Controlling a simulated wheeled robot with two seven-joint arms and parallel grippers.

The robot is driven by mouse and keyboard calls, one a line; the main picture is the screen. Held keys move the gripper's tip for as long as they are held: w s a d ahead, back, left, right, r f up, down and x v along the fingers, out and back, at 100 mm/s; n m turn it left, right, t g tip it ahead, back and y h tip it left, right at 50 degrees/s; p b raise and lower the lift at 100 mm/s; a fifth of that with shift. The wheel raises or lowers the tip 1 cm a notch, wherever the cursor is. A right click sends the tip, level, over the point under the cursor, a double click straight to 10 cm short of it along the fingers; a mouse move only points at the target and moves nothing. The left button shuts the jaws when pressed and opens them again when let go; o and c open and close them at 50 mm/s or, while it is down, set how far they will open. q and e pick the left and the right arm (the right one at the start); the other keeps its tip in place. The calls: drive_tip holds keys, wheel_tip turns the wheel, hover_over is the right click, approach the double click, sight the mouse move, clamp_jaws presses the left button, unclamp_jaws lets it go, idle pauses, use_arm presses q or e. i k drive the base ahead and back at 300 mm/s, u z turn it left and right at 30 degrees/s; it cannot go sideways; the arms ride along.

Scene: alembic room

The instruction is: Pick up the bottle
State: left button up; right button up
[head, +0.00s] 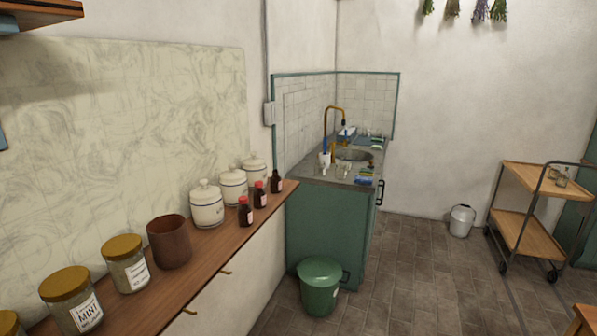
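Three small dark brown bottles stand upright on the wooden counter along the left wall. The nearest bottle (245,212) has a red cap and a pale label. Just behind it stands a second red-capped bottle (260,195). The farthest bottle (276,182) has a dark top and stands at the counter's far end. I cannot tell which one the task means. Neither of my grippers shows in the head view.
The counter (217,248) also holds white lidded jars (207,206), a brown cup (169,242) and gold-lidded glass jars (125,264). Beyond are a green sink cabinet (330,219), a green bin (320,287), a metal bucket (461,221) and a wooden cart (527,236). The central floor is clear.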

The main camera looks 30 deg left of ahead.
sight(275, 180)
drive_tip(key=i, duration=2.15)
drive_tip(key=u, duration=3.35)
